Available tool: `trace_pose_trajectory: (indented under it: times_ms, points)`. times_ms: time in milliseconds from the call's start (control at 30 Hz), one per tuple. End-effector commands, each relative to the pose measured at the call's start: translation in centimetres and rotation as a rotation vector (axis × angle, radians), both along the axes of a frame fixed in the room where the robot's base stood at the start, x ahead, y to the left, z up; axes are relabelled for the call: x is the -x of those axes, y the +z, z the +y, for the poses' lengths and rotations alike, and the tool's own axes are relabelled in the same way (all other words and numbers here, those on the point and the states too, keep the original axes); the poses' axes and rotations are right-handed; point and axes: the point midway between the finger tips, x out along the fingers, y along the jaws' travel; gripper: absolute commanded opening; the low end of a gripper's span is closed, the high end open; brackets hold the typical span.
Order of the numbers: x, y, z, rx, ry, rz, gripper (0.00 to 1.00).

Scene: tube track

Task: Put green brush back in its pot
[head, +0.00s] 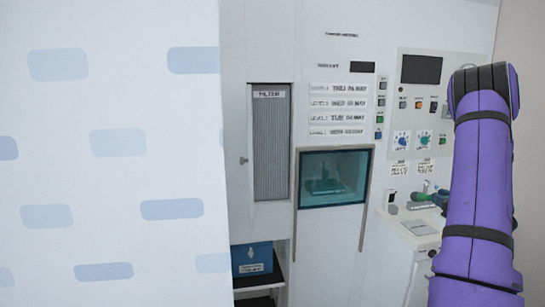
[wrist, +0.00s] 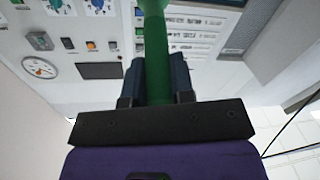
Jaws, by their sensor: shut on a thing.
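The green brush (wrist: 156,30) shows in the wrist view as a green shaft running from between the jaws to the top edge, where it widens. My gripper (wrist: 156,78) is shut on it, with one dark finger on each side. The brush's far end is out of the frame. In the head view, small green and dark shapes (head: 424,197) show just left of my purple arm, too small to tell apart. I cannot make out the pot in either view.
A white wall panel with knobs and a dark screen (head: 421,69) stands behind my arm. A filter cabinet (head: 271,140) and a teal window (head: 334,178) are left of it. A blue box (head: 252,259) sits on a low shelf. A patterned white surface fills the left.

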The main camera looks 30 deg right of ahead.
Motion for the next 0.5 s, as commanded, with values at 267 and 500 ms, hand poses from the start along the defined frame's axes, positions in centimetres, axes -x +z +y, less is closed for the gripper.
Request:
trace_pose_trajectory:
  times_ms: [267,500]
  points:
    - [1.3,-0.1,-4.7,0.001,-0.001,0.000,0.00]
    - [2.4,0.0,-8.7,0.001,-0.001,0.000,0.00]
